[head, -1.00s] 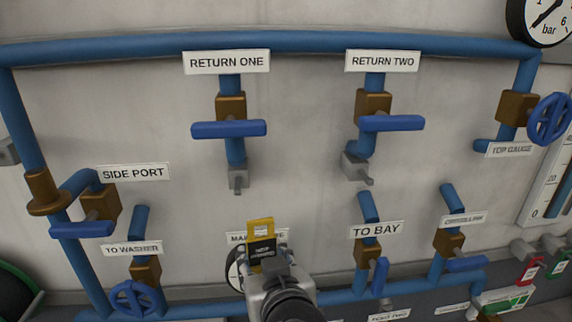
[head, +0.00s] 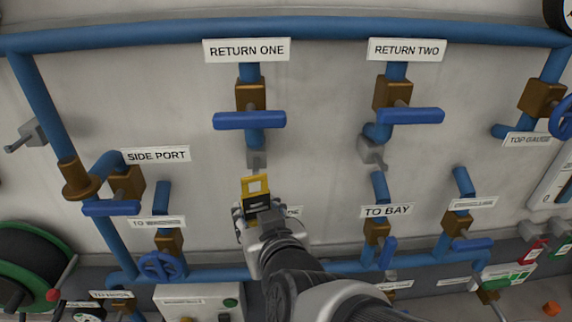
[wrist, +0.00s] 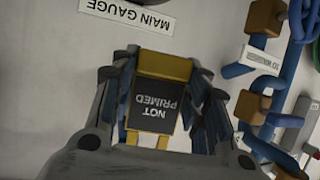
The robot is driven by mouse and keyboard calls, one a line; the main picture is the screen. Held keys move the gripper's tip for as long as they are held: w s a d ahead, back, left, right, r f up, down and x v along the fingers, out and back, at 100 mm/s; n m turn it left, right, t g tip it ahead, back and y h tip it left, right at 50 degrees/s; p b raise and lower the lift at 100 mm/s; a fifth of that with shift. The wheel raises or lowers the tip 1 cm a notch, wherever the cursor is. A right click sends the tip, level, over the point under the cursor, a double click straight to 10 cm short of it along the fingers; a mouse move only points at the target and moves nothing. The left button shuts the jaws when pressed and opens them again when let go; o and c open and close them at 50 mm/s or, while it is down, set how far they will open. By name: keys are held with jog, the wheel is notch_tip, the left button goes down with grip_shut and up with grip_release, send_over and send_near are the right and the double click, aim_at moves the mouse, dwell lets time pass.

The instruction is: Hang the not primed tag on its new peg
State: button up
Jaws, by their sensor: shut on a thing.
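The not primed tag (head: 256,185) is yellow with a black panel. In the wrist view its panel reads NOT PRIMED, upside down (wrist: 154,107). My gripper (head: 258,210) is shut on the tag, with a finger on each side of it in the wrist view (wrist: 157,95). In the head view the tag's yellow end points up, just below the grey peg under RETURN ONE (head: 257,160). I cannot tell whether they touch. Other grey pegs are under RETURN TWO (head: 371,152) and at the far left (head: 36,132). None of these pegs shows a tag.
Blue valve handles stick out at RETURN ONE (head: 249,120), RETURN TWO (head: 411,116) and SIDE PORT (head: 111,208). The MAIN GAUGE label (wrist: 126,14) is partly hidden behind my gripper in the head view. Red (head: 531,253) and green (head: 559,255) tags hang at right.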

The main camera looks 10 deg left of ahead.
jog(key=shift+w+a+f, duration=0.15)
jog(key=shift+w+a, duration=0.05)
jog(key=shift+w, duration=0.65)
jog(key=shift+w+a+f+b, duration=0.15)
jog(key=shift+w+a+b, duration=0.05)
jog(key=shift+w+b, duration=0.55)
jog(key=shift+w+a+f+b, duration=0.2)
jog(key=shift+w+b, duration=0.3)
jog(key=shift+w, duration=0.4)
jog(key=shift+w+a+f+b, duration=0.1)
jog(key=shift+w+a+b, duration=0.1)
jog(key=shift+w+b, duration=0.55)
jog(key=shift+w, duration=0.1)
jog(key=o, duration=0.9)
jog(key=shift+o, duration=0.2)
jog(key=shift+r, duration=0.1)
jog(key=v, duration=1.2)
